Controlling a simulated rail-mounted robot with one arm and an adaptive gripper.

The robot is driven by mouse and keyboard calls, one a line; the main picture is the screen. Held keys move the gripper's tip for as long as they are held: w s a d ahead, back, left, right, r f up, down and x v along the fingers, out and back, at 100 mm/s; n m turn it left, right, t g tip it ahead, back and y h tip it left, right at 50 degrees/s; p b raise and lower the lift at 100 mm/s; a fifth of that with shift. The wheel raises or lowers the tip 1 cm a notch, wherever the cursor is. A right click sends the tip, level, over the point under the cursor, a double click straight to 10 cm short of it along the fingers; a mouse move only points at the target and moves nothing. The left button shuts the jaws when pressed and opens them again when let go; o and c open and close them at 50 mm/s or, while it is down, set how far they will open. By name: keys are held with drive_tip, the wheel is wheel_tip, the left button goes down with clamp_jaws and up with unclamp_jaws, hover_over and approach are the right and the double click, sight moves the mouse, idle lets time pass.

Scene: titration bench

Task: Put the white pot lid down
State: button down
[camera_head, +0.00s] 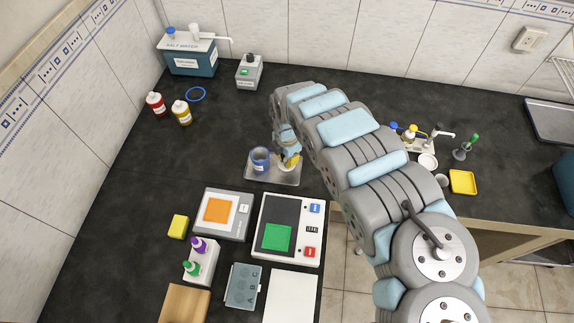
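My gripper (287,150) points down over the right part of a small metal tray (259,179) on the dark bench. Right under it is a small pale round thing (286,167) with a yellow part (293,159) beside it. This may be a pot or the white pot lid; it is too small and too covered to tell. I cannot see whether my fingers are shut on it or whether it touches the tray. A blue pot (260,160) stands on the tray just left of my gripper.
An orange-topped device (220,210) and a device with a green square (277,237) stand in front of the tray. A red bottle (155,104) and a yellow-labelled bottle (181,112) stand at the left. Bare bench lies left of the tray. A white dish (427,162) sits at the right.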

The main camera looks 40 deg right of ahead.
drive_tip(key=shift+w+d+f, duration=0.1)
drive_tip(key=shift+w+f, duration=0.05)
drive_tip(key=shift+f, duration=0.45)
drive_tip(key=shift+w+d+f, duration=0.1)
drive_tip(key=shift+f, duration=0.45)
drive_tip(key=shift+f+b, duration=0.35)
drive_tip(key=shift+f, duration=0.55)
drive_tip(key=shift+f, duration=0.15)
drive_tip(key=c, duration=1.1)
unclamp_jaws()
drive_tip(key=shift+s, duration=0.1)
wheel_tip(320, 180, up, 12)
drive_tip(key=shift+r+p, duration=0.2)
drive_tip(key=shift+p, duration=0.75)
